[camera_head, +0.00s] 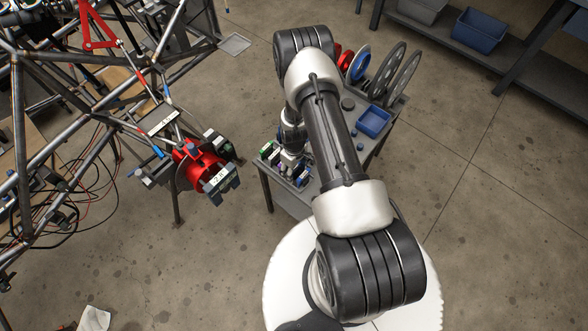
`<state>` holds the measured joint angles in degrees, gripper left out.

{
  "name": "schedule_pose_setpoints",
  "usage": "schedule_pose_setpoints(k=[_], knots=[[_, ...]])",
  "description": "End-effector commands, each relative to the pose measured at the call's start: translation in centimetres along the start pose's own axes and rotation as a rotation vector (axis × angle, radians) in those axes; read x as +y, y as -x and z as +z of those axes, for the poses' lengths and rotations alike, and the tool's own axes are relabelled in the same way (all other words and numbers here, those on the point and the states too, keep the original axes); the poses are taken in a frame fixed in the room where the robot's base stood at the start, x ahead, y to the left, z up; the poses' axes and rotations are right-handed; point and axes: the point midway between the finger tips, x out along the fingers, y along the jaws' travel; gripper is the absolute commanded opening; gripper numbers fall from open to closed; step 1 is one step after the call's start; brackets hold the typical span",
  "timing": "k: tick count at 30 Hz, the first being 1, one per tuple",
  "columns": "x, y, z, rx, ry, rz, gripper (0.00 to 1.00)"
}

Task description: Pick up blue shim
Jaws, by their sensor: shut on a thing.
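My gripper (288,166) reaches down at the left end of the small grey table (292,201), at a row of small dark holders (272,153). It is shut on a small piece at the holders, which I take to be the blue shim. The piece is mostly hidden by the fingers and too small to make out clearly. My forearm covers the middle of the table.
A blue bin (374,122) and upright discs (385,70) stand on the table's right part. A tube frame (60,65) with a red hub (205,165) stands at left, close to the table. Shelves (470,50) stand at upper right. The floor at right is clear.

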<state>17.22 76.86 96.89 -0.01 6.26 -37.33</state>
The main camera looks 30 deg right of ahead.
Motion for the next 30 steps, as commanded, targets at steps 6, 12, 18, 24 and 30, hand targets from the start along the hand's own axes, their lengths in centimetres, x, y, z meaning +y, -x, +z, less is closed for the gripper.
schedule_pose_setpoints(k=[6, 12, 18, 24, 30], knots=[[0.0, 0.2, 0.0, 0.000, 0.000, 0.000, 0.34], [0.0, 1.8, -0.1, 0.001, 0.000, 0.001, 0.34], [0.1, 5.8, -0.1, 0.003, 0.000, 0.002, 0.34], [0.1, 11.5, -0.1, 0.003, 0.000, 0.002, 0.34], [0.1, 16.4, -0.1, 0.003, 0.000, 0.002, 0.34]])
